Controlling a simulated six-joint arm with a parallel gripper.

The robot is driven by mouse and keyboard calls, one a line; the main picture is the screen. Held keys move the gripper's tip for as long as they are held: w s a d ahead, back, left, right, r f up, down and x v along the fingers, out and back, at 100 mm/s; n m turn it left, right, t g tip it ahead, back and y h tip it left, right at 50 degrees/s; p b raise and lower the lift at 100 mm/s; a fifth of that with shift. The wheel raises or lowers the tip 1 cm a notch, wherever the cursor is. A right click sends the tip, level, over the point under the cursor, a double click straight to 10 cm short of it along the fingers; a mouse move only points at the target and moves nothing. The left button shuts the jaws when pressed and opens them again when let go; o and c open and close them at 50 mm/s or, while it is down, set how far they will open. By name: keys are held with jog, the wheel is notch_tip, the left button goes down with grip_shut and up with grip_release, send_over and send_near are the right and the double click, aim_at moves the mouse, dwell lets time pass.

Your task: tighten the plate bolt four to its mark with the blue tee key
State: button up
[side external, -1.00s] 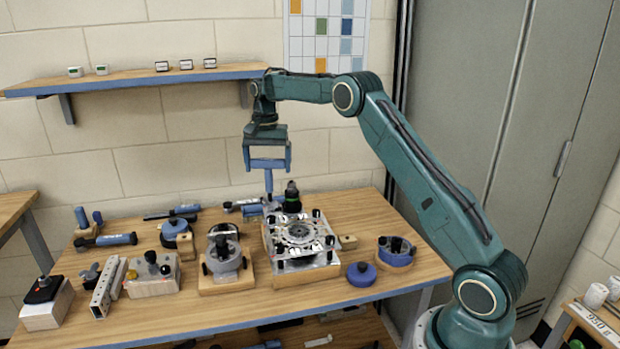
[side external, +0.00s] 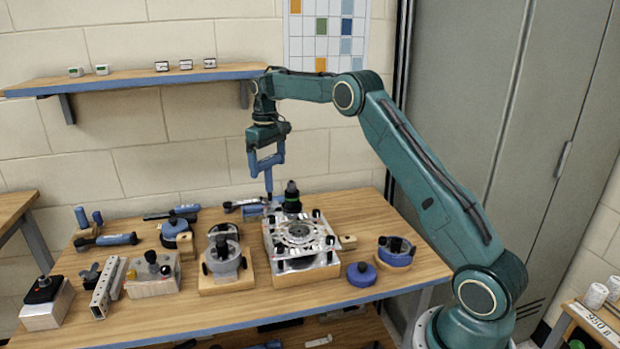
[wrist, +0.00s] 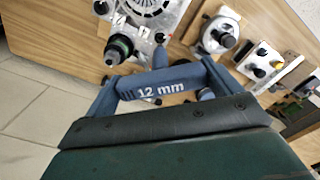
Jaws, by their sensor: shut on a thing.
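My gripper (side external: 266,161) is shut on the blue tee key and holds it upright above the back left corner of the silver plate (side external: 284,236). The key's handle (wrist: 165,84), marked "12 mm", spans my jaws in the wrist view. Its blue shaft (side external: 269,184) points down to a black bolt head (wrist: 160,38) at a plate corner. I cannot tell whether the tip is seated on it. Several black bolts stand around the plate's round centre. White number tags lie by the corners, too small to read surely; the bolt's mark cannot be made out.
A black fitting with a green ring (side external: 292,198) stands close behind the plate, right of the key. A round grey fixture (side external: 223,265) stands to the left.

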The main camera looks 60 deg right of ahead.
aim_at(270, 191)
jog(key=shift+n, duration=0.4)
jog(key=shift+f, duration=0.15)
jog(key=shift+f, duration=3.4)
jog(key=shift+m, duration=0.3)
jog(key=shift+m, duration=2.1)
